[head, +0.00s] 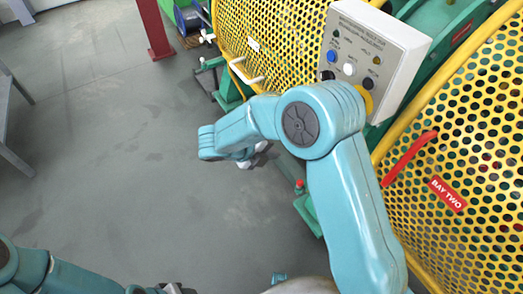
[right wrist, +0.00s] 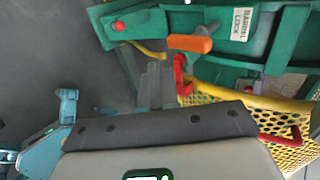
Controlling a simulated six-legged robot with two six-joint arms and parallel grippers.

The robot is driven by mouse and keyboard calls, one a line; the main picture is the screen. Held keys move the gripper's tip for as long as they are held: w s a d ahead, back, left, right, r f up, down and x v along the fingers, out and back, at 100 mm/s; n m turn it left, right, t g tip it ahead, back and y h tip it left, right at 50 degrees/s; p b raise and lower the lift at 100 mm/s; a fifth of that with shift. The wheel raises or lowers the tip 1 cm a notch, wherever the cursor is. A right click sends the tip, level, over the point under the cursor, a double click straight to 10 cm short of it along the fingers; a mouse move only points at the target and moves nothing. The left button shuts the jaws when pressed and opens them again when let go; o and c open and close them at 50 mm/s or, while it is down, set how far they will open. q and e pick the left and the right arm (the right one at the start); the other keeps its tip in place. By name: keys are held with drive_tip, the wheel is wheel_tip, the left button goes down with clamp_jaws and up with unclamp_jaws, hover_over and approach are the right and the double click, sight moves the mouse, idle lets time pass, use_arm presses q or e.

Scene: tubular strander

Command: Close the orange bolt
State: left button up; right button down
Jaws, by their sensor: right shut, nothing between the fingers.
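The orange bolt (right wrist: 190,44) shows in the right wrist view as an orange grip on a grey rod, on a green frame left of a "BARREL LOCK" label (right wrist: 243,24). I cannot make out the bolt in the head view. My right gripper (right wrist: 152,85) is shut and empty, below and left of the bolt and apart from it in the picture. In the head view this gripper (head: 256,156) hangs over the floor left of the yellow guards, partly hidden by my arm. My left gripper (head: 176,288) is barely in view at the bottom edge; its jaws cannot be made out.
A grey control box (head: 374,52) with buttons stands behind my right arm. Yellow perforated guards (head: 462,130) bear a red handle (head: 410,158) and a "BAY TWO" sign (head: 447,193). A red button (right wrist: 118,26) sits on the green frame.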

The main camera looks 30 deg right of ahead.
drive_tip(key=d+f, duration=0.2)
drive_tip(key=d, duration=0.4)
drive_tip(key=shift+w, duration=0.25)
drive_tip(key=shift+r, duration=0.1)
drive_tip(key=d+p, duration=0.2)
drive_tip(key=d, duration=0.3)
drive_tip(key=shift+w+d, duration=0.15)
drive_tip(key=shift+d, duration=0.25)
drive_tip(key=shift+r, duration=0.1)
